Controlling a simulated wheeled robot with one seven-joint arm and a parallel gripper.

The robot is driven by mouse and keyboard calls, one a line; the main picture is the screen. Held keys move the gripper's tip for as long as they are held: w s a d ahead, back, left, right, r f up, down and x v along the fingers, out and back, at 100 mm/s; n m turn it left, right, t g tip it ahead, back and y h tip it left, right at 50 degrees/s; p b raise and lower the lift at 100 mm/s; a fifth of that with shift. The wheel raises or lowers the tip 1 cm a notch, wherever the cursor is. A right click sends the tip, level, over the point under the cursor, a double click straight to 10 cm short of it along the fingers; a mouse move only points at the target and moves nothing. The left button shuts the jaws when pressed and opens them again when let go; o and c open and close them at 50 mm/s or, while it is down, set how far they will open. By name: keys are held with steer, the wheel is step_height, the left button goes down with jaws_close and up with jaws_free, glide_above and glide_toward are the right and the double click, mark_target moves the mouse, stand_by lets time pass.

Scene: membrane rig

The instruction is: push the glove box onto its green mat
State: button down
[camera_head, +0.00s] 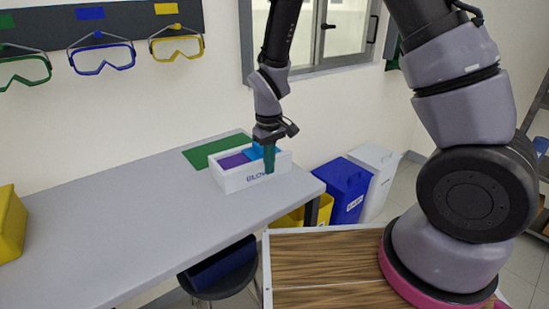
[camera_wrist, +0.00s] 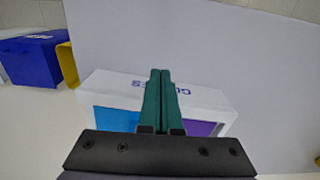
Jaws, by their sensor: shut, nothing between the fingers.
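The glove box (camera_head: 232,183) is a white open box with lettering on its near face and a purple and a blue section inside. It stands on the grey table near its right end. The green mat (camera_head: 203,153) lies behind and left of it; the box hides part of the mat, and I cannot tell whether they overlap. My gripper (camera_head: 269,171) points down, its green fingers together and empty, at the lettered near face, right of its middle. In the wrist view the fingertips (camera_wrist: 160,72) cross the box's lettered side (camera_wrist: 207,96); contact is unclear.
The grey table (camera_head: 120,222) is clear left of the box. A yellow container (camera_head: 9,225) sits at its left end. Blue (camera_head: 343,190) and white (camera_head: 376,165) bins stand beyond the right end. A dark chair (camera_head: 222,272) is at the front edge. Goggles hang on the wall.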

steer(key=shift+w+a, duration=0.6)
steer(key=shift+w, duration=0.2)
